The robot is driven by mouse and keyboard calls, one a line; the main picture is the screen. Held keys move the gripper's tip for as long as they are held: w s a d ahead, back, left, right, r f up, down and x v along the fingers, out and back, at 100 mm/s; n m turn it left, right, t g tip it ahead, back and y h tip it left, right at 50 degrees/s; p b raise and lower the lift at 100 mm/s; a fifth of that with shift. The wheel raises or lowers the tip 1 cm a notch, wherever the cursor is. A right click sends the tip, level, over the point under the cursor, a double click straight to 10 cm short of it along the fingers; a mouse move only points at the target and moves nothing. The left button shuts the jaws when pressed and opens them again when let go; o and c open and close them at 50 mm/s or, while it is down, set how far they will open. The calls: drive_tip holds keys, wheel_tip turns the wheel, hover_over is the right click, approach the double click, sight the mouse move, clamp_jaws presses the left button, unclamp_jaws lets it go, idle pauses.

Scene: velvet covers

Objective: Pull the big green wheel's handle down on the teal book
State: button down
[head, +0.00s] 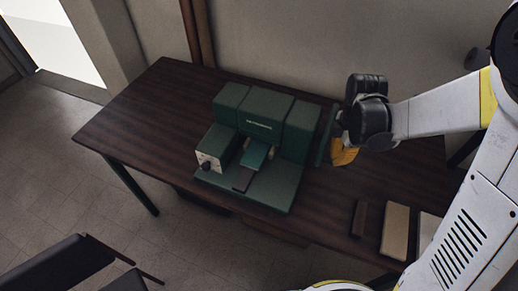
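A dark green machine (233,103) with a light nameplate stands on the table. A small teal piece (257,154), likely the teal book, lies under its raised middle block, partly covered from above. A green wheel (324,139) shows nearly edge-on at the machine's right side. Its handle cannot be made out. My gripper (343,148), dark with an orange-yellow part below, is right beside the wheel on its right. Its fingers are too small and hidden to tell whether they are open, or whether they touch the wheel.
The dark wooden table (140,105) is clear to the machine's left. A dark brown bar (359,219), a tan book (395,230) and a pale item (428,229) lie at the right front. A dark chair (60,265) stands at the lower left. A wall is behind.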

drive_tip(key=shift+f, duration=0.15)
drive_tip(key=shift+w+f+b, duration=0.2)
drive_tip(key=shift+f+b, duration=0.3)
drive_tip(key=shift+b, duration=0.1)
drive_tip(key=shift+w+d+f+b, duration=0.15)
drive_tip(key=shift+f+b, duration=0.4)
drive_tip(key=shift+b, duration=0.05)
drive_tip(key=shift+w+f, duration=0.1)
drive_tip(key=shift+f, duration=0.05)
idle(0.4)
wheel_tip(320, 180, up, 15)
drive_tip(key=p, duration=1)
idle(0.5)
